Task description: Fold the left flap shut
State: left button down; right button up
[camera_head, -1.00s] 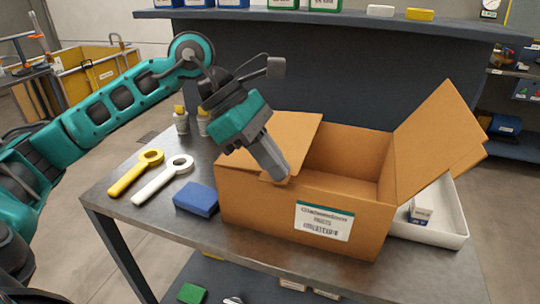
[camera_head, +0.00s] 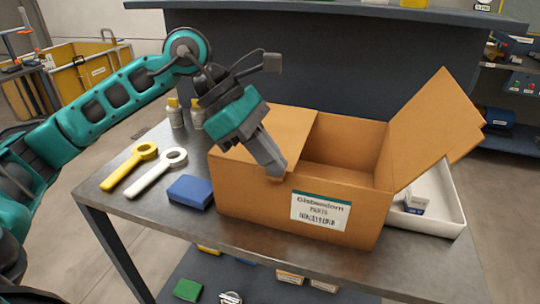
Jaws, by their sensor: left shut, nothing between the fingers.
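An open cardboard box (camera_head: 250,195) with a white and green label stands on the metal table in the head view. Its left flap (camera_head: 290,128) lies folded inward over the left part of the opening, about level with the rim. Its right flap (camera_head: 432,125) stands up and leans outward to the right. My left gripper (camera_head: 277,175) is shut and empty, pointing down over the flap near the box's front edge. It hides part of the flap, and I cannot tell whether the fingertips touch it. My right gripper is not in view.
A blue block (camera_head: 190,192), a white ring-ended tool (camera_head: 158,172) and a yellow one (camera_head: 130,168) lie left of the box. Small bottles (camera_head: 174,112) stand behind. A white tray (camera_head: 445,222) holding a small carton (camera_head: 416,202) sits at right.

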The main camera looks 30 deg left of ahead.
pick_arm(q)
jog(key=shift+d+r+p, duration=0.1)
jog(key=shift+r+p, duration=0.35)
jog(key=shift+r, duration=0.2)
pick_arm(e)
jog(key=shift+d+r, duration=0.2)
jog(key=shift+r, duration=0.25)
pick_arm(q)
notch_tip(320, 180, up, 5)
jog(key=p, duration=0.3)
jog(key=shift+f, duration=0.15)
notch_tip(320, 180, up, 9)
jog(key=shift+p, duration=0.45)
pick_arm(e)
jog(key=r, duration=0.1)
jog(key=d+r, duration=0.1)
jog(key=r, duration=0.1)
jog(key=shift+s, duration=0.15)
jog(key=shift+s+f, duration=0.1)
